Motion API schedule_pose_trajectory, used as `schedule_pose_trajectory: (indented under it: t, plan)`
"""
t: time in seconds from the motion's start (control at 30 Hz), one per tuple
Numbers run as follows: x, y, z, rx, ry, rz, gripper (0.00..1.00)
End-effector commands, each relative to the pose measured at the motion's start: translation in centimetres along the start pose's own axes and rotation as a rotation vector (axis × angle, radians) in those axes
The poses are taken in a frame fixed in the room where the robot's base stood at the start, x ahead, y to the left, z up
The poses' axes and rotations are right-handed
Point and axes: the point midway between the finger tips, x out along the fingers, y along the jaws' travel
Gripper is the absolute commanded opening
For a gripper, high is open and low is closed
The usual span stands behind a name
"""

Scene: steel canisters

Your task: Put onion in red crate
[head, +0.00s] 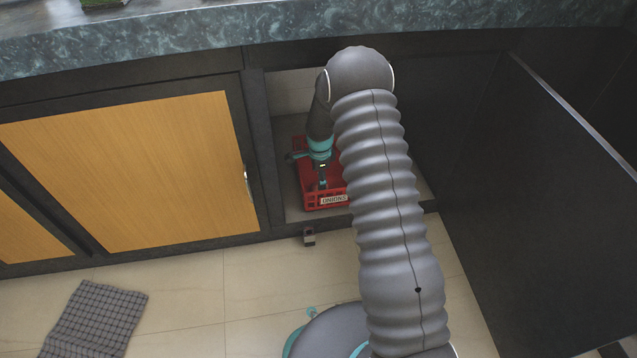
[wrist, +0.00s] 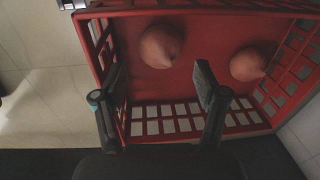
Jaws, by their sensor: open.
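The red crate (head: 311,200) stands inside the open lower cabinet in the head view, with a label reading "ONIONS" on its front. In the wrist view the red crate (wrist: 205,57) fills most of the picture. One onion (wrist: 160,47) lies in it near the fingers, and a second onion (wrist: 247,64) lies further right. My gripper (wrist: 160,85) is open with its fingers over the crate, and nothing is between the fingertips. In the head view my gripper (head: 322,182) reaches down into the crate, and my arm hides part of the crate.
A wooden cabinet door (head: 130,170) is left of the opening. A dark panel (head: 560,160) stands at the right. The stone counter (head: 230,32) runs above. A checkered cloth (head: 94,318) lies on the tiled floor (head: 190,300), which is otherwise mostly clear.

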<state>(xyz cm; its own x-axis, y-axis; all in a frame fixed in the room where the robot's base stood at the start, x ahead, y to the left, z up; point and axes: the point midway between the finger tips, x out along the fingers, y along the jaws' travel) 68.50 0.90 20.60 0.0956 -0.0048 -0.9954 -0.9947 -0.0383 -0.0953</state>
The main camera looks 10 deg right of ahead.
Motion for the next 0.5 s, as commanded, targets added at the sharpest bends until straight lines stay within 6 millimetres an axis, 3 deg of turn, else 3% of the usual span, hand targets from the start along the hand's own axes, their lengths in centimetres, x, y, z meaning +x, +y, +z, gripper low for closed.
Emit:
schedule_pose_trajectory:
  t: [0.03,0.2,0.5]
  plan:
    - [-1.3,-0.1,0.0,0.0,0.0,-0.003,0.72]
    - [-3.8,0.0,0.0,0.0,0.0,-0.001,0.72]
    - [-5.4,0.0,0.0,0.0,0.0,0.0,0.72]
